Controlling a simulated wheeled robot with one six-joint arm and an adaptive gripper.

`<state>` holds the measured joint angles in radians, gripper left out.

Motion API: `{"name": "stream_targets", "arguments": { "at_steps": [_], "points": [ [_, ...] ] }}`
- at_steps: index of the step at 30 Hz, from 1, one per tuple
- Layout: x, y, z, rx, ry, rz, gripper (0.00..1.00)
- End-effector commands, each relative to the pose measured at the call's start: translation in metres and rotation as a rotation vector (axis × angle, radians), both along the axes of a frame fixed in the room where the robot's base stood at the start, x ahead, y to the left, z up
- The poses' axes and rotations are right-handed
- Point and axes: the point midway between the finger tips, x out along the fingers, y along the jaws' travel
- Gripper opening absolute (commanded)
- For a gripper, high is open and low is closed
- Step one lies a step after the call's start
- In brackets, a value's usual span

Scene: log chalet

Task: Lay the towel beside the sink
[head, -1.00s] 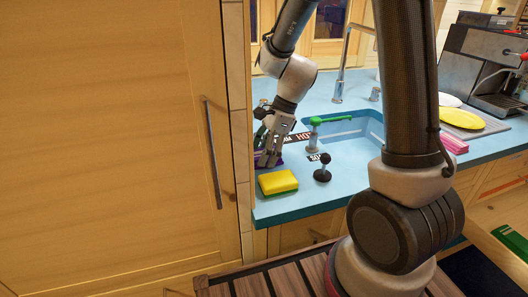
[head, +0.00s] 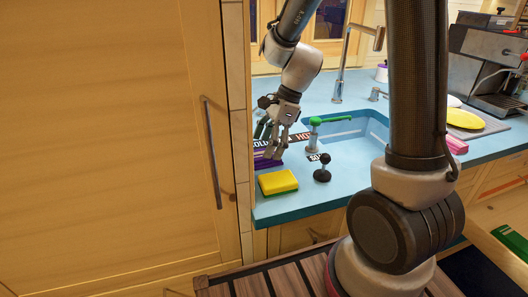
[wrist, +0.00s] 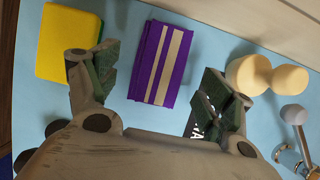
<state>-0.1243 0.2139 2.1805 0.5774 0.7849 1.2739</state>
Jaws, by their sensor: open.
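The towel (wrist: 160,65) is a purple folded block with beige stripes, lying flat on the blue counter (wrist: 215,45). In the head view only part of the towel (head: 264,164) shows, behind the yellow sponge. My gripper (head: 273,156) points down over it. In the wrist view my gripper (wrist: 158,80) has its fingers wide apart and empty, one to each side of the towel's near end. The sink (head: 350,155) is set into the counter to the right of the towel.
A yellow and green sponge (head: 278,182) lies close to the towel. A cream rounded object (wrist: 262,75) is right of the towel in the wrist view. A tall cabinet (head: 110,140) borders the left.

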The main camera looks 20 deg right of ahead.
Motion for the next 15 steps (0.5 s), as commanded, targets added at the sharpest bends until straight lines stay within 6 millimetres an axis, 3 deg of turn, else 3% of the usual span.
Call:
{"name": "stream_targets", "arguments": {
  "at_steps": [9, 15],
  "points": [
    [0.001, -0.027, 0.065, -0.001, -0.004, -0.001, 0.81],
    [0.0, -0.035, 0.082, -0.001, -0.001, 0.0, 0.81]
  ]
}}
